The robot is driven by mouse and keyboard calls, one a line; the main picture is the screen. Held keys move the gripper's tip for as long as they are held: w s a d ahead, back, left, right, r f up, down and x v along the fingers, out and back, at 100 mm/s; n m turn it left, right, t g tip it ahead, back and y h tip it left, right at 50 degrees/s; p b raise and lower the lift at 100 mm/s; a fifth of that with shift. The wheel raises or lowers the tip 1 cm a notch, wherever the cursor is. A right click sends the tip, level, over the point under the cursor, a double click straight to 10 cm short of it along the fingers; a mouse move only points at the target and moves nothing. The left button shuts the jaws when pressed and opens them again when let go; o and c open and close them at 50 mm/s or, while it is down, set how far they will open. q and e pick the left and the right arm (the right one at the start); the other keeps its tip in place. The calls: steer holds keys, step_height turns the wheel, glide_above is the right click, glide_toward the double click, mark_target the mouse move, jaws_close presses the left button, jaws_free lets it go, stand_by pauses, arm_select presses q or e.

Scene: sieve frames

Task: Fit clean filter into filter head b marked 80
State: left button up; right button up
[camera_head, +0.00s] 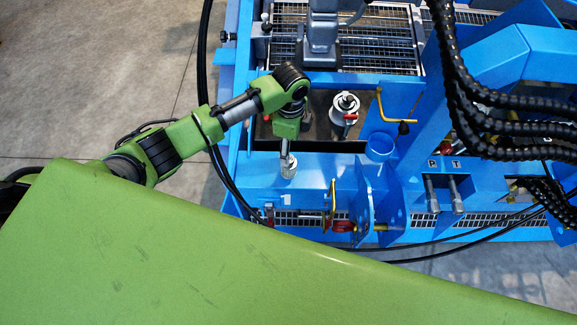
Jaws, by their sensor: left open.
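My left gripper (286,155) is at the end of the green arm that comes in from the left. It points down over the blue deck of the machine; its fingers are small and partly hidden by the wrist. A short pale metal cylinder (289,169), perhaps the clean filter, stands on the deck right at the fingertips. I cannot tell whether the fingers touch it. A round whitish metal fitting (345,102) with a red handle, perhaps a filter head, sits in the dark recess behind and to the right. No mark 80 is readable. My right gripper is not in view.
A blue cup-like holder (379,146) stands right of the recess. A yellow bent handle (392,108) rises beside it. Upright blue plates (364,203) stand on the front deck. Black corrugated hoses (490,96) hang at right. A metal grating (375,48) lies behind.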

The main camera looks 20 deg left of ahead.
arm_select(q)
steer(key=f, duration=0.6)
steer(key=shift+s+a+f, duration=0.1)
steer(key=shift+s+f, duration=0.15)
steer(key=shift+f, duration=0.05)
steer(key=c, duration=1.3)
